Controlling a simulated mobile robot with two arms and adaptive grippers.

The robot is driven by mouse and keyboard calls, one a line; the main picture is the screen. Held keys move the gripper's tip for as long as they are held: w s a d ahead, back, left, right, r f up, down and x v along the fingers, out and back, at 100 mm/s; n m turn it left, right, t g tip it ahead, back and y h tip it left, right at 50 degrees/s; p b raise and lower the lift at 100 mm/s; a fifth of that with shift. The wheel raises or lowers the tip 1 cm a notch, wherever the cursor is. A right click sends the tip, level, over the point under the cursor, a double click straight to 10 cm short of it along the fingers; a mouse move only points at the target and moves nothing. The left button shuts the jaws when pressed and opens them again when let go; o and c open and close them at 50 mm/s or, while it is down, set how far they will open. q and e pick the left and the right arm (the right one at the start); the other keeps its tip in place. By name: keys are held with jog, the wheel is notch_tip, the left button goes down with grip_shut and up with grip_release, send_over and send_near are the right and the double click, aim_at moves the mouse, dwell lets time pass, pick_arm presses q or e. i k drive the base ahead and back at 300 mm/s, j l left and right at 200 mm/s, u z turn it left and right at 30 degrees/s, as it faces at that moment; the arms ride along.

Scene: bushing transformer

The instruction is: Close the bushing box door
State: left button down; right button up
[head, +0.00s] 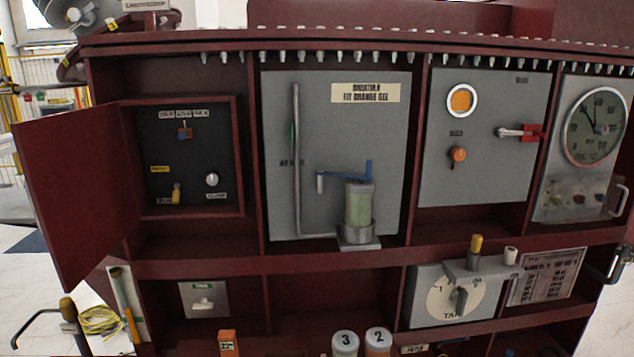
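The bushing box door (75,190) is a dark red panel at the left. It stands wide open, swung out to the left and towards me from the left side of the bushing box (240,155). The box's dark inner panel (190,150) is exposed, with a small blue and orange switch (184,132), a white knob (212,180) and a yellow lever (176,194). I cannot make out either of my grippers in the head view, and nothing is seen touching the door.
A grey panel (385,120) with a pipe and a green cylinder (358,205) stands right of the box. Further right are a panel with an orange knob (458,154) and a round gauge (596,127). Yellow cable (101,321) lies below the door. Numbered jars (345,343) stand at the bottom.

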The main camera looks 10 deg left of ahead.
aim_at(78, 181)
jog(key=j, duration=0.85)
jog(key=k+j, duration=0.1)
jog(key=j, duration=1.6)
